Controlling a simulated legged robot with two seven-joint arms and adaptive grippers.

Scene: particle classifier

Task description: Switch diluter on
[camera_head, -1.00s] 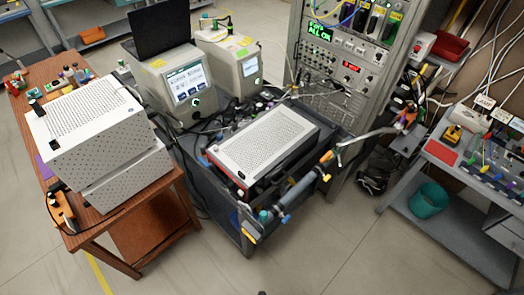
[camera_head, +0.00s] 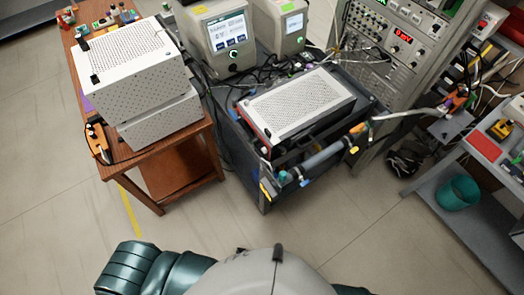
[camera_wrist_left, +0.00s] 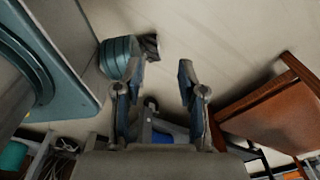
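No label that I can read marks the diluter, so I cannot tell which unit it is. A low white perforated box (camera_head: 300,103) with a red-edged front lies on the dark cart (camera_head: 245,185). Two white perforated boxes are stacked on the wooden table at left, the upper (camera_head: 130,65) over the lower (camera_head: 160,122). Two grey units with lit screens, one larger (camera_head: 218,40) and one smaller (camera_head: 279,28), stand behind. I cannot make out a power switch. My left gripper (camera_wrist_left: 162,72) is open and empty in the left wrist view, above the floor. My right gripper is out of view.
The wooden table (camera_head: 188,185) holds a power strip (camera_head: 96,142) at its front left. A tube assembly (camera_head: 320,157) runs along the cart's front. An instrument rack (camera_head: 395,60) and a teal bin (camera_head: 457,192) are at right. Floor in front is clear.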

